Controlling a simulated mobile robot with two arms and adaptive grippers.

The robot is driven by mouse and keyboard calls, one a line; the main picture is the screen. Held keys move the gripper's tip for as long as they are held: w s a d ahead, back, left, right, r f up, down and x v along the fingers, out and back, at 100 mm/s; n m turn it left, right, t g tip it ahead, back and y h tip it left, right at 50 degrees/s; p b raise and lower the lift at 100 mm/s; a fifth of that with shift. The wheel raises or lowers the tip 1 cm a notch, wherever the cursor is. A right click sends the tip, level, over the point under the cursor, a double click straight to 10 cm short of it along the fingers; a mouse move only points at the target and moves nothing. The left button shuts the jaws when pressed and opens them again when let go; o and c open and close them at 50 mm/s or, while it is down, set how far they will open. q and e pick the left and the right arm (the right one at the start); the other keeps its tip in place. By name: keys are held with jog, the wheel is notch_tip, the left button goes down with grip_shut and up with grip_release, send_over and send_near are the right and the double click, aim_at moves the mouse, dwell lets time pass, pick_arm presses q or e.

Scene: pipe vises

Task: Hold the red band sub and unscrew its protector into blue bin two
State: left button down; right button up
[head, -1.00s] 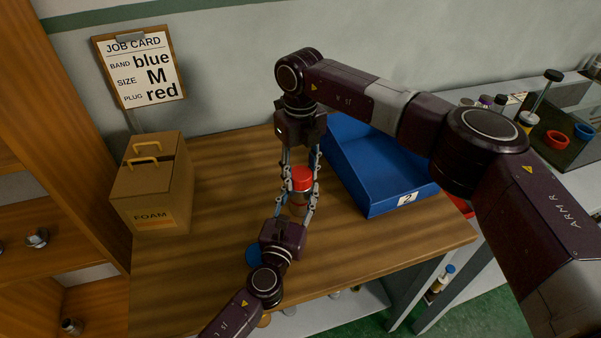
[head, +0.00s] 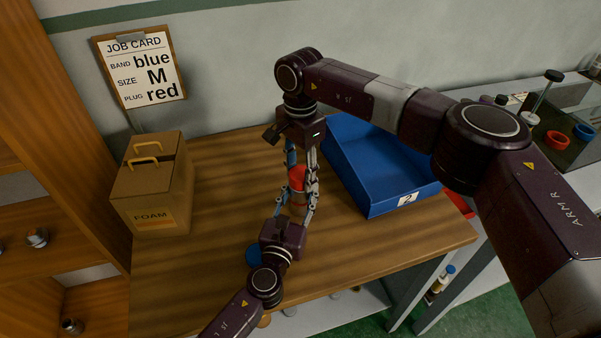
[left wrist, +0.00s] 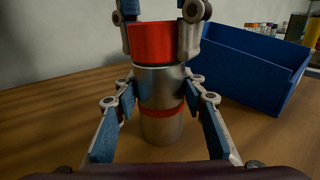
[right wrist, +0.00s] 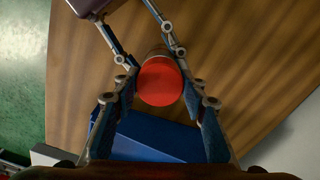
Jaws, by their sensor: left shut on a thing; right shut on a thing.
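The sub (left wrist: 162,122) is a grey metal cylinder with a red band, upright on the wooden table in the left wrist view. My left gripper (left wrist: 160,95) is shut on its body from the near side. The red protector (left wrist: 153,42) is a cap on top of the sub; it also shows in the head view (head: 297,178) and from above in the right wrist view (right wrist: 160,82). My right gripper (right wrist: 158,88) is shut on the protector from above. The blue bin marked 2 (head: 395,207) stands right of the grippers. The fingers hide part of the sub.
A cardboard FOAM box (head: 150,190) stands at the table's left. A job card (head: 140,68) leans at the wall. A blue round thing (head: 254,257) lies near my left wrist. The table between box and grippers is clear.

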aim_at(301, 172)
pick_arm(q)
jog(key=shift+d+r, duration=0.1)
pick_arm(e)
jog(key=shift+w+d+n, duration=0.1)
jog(key=shift+w+n, duration=0.1)
jog(key=shift+n, duration=0.2)
jog(key=shift+r, duration=0.15)
jog(key=shift+r, duration=0.95)
jog(key=shift+s, duration=0.15)
jog(key=shift+r, duration=2.05)
pick_arm(q)
jog(key=c, duration=1.1)
grip_release()
jog(key=shift+c, duration=0.2)
